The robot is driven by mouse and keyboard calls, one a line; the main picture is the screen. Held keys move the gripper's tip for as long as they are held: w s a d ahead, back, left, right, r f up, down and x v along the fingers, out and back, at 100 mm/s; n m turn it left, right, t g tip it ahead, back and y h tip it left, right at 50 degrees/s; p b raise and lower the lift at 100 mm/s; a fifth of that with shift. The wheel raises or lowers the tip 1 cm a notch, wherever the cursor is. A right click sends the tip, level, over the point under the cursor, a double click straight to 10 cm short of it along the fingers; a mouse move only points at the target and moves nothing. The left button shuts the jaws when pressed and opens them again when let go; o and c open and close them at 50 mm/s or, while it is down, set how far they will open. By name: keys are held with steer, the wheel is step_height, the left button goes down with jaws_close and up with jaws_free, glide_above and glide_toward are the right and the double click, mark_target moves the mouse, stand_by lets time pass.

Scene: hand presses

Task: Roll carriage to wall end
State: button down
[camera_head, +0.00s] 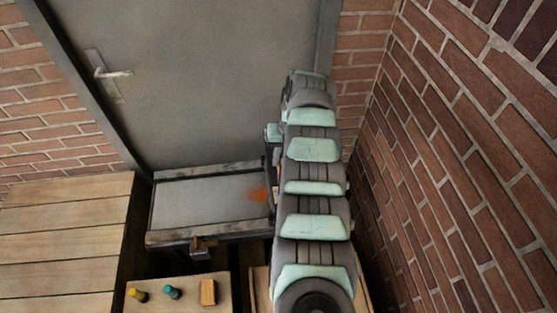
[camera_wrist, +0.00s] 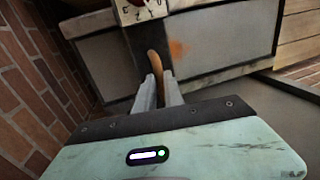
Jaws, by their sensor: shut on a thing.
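In the wrist view the carriage (camera_wrist: 126,38) is a dark crosspiece over a flat grey bed (camera_wrist: 215,35), with a white dial face at its far end. A brown wooden handle (camera_wrist: 155,62) stands out from it towards me. My gripper (camera_wrist: 159,84) is shut on this handle, one grey finger on each side. In the head view the bed (camera_head: 205,203) has an orange stain near its right part. My arm hides most of the carriage and all of my gripper there; only a dark edge of the carriage (camera_head: 269,165) shows beside the arm.
A brick wall (camera_head: 470,170) rises close to the right of my arm. A grey door (camera_head: 190,70) with a lever handle is behind the bed. A wooden bench (camera_head: 60,245) is at left. A small board (camera_head: 185,290) in front holds yellow and teal pegs and a wooden block.

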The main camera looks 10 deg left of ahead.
steer(key=c, duration=1.5)
jaws_free()
steer(key=shift+o, duration=0.2)
step_height(320, 180, up, 11)
steer(key=d+p, duration=0.1)
steer(key=d, duration=0.1)
steer(key=shift+w+f, duration=0.2)
steer(key=shift+w, duration=0.15)
